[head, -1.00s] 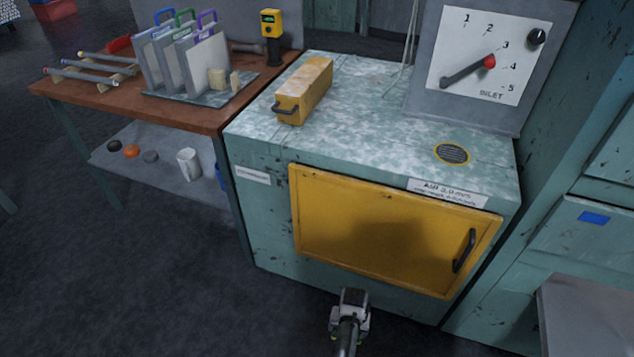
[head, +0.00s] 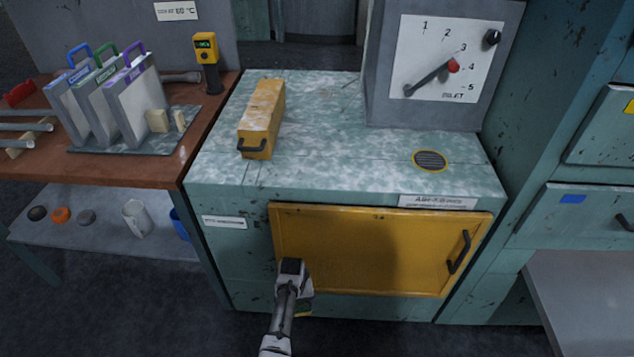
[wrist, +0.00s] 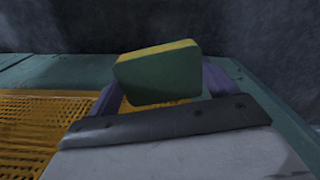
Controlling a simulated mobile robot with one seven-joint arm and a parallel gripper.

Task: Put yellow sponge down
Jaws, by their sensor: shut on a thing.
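The yellow sponge (wrist: 158,72) shows in the wrist view as a block with a yellow top strip and a dark green face. My gripper (wrist: 165,92) is shut on it, with the purple-grey fingers on either side. In the head view my gripper (head: 300,303) is low in front of the cabinet's yellow door (head: 375,250). A small yellowish bit shows at its tip there, but most of the sponge is hidden by the arm.
A teal cabinet (head: 330,145) carries a yellow box with a handle (head: 262,118), a round vent (head: 430,160) and an inlet dial (head: 450,60). A brown bench (head: 165,165) with upright panels stands left. A yellow grating (wrist: 40,125) shows below the sponge in the wrist view.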

